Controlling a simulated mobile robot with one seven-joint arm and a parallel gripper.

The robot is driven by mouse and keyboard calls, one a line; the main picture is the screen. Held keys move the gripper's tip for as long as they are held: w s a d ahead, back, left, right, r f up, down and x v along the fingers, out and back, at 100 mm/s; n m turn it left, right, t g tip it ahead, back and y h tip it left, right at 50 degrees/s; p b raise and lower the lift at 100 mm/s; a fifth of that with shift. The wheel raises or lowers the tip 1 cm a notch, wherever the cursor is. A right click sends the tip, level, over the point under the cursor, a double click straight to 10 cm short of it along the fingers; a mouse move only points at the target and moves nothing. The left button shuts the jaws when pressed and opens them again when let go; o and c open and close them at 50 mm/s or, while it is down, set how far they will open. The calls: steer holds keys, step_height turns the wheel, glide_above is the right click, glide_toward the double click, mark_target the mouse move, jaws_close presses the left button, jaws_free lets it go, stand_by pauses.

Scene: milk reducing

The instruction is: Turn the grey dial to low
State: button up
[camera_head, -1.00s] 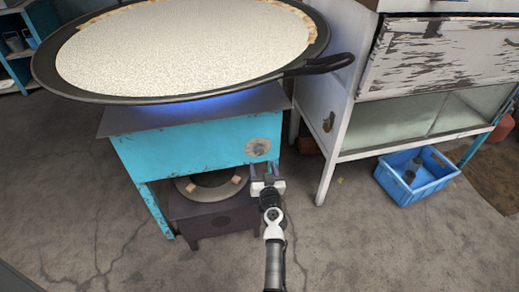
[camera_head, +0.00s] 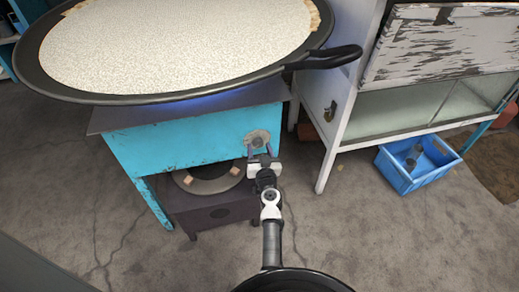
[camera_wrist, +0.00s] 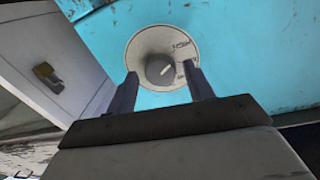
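The grey dial (camera_wrist: 160,69) is a round knob on a pale disc with dark lettering, on the blue front of the stove (camera_head: 180,145). Its pale pointer line slants up to the right in the wrist view; the lettering is too small to read surely. In the head view the dial (camera_head: 257,139) is at the right of the stove's front panel. My gripper (camera_wrist: 160,90) is open in front of the dial, its two fingers below and to either side of the knob in the picture. I cannot tell whether they touch it.
A wide black pan (camera_head: 190,97) of white liquid sits on the stove over a blue glow, its handle (camera_head: 325,57) sticking out right above the dial. A white cabinet (camera_head: 345,110) stands close on the right. A blue crate (camera_head: 417,165) is on the floor.

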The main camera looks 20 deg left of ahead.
steer(key=c, duration=0.8)
steer(key=shift+m, duration=0.5)
steer(key=m, duration=0.2)
steer(key=shift+r+m, duration=0.15)
steer(key=shift+m, duration=0.25)
steer(key=m+p, duration=0.1)
steer(key=m, duration=0.3)
steer(key=shift+g, duration=0.3)
steer(key=m, duration=0.3)
steer(key=shift+r+m, duration=0.15)
steer(key=shift+m, duration=0.25)
steer(key=shift+w+m+g+p, duration=0.1)
steer(key=shift+m+g+p, duration=0.25)
steer(key=shift+m, duration=1.45)
